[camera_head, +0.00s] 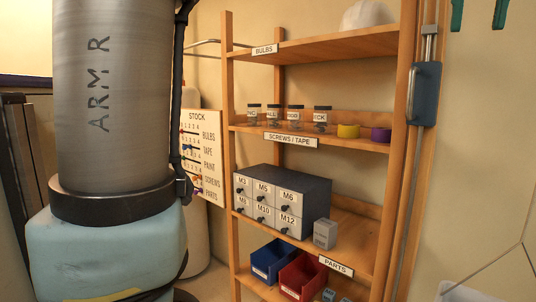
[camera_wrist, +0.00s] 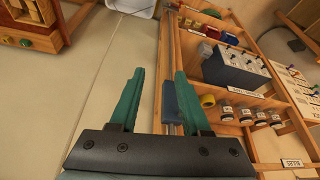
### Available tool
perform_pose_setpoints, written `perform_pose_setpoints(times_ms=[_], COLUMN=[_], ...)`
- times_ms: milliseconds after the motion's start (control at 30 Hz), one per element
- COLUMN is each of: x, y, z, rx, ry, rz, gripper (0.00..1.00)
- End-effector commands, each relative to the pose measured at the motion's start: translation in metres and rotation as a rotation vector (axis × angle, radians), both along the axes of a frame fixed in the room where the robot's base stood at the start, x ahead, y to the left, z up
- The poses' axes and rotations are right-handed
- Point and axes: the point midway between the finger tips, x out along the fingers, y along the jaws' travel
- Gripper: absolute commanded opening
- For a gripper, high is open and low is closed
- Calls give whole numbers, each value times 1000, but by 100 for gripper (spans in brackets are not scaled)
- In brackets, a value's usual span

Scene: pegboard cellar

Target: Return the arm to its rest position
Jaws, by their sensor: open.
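My gripper (camera_head: 480,12) shows at the top right of the head view as two green fingertips, apart from each other. In the wrist view, my gripper (camera_wrist: 159,73) has both green fingers spread, with nothing held between them. It points along a bare pale wall, beside a wooden shelf upright. My own arm, a grey metal column lettered "ARM R" (camera_head: 115,85), fills the left of the head view and hides what is behind it.
A wooden shelf unit (camera_head: 318,47) holds jars (camera_head: 320,118), yellow tape (camera_head: 348,131), purple tape (camera_head: 380,135), a drawer cabinet (camera_head: 290,190), a blue bin (camera_head: 272,260) and a red bin (camera_head: 303,275). A stock board (camera_head: 200,150) hangs left. The wall right of the shelf is mostly bare.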

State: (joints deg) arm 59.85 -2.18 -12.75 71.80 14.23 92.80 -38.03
Motion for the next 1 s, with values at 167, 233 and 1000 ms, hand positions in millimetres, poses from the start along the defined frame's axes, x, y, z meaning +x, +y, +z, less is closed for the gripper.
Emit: perform_pose_setpoints(times_ms=[167,233,1000], x=[19,27,186], y=[1,1,144], z=[-21,-30,-297], rx=[17,22,109], ry=[5,6,139], rz=[11,14,190], gripper=[47,47,47])
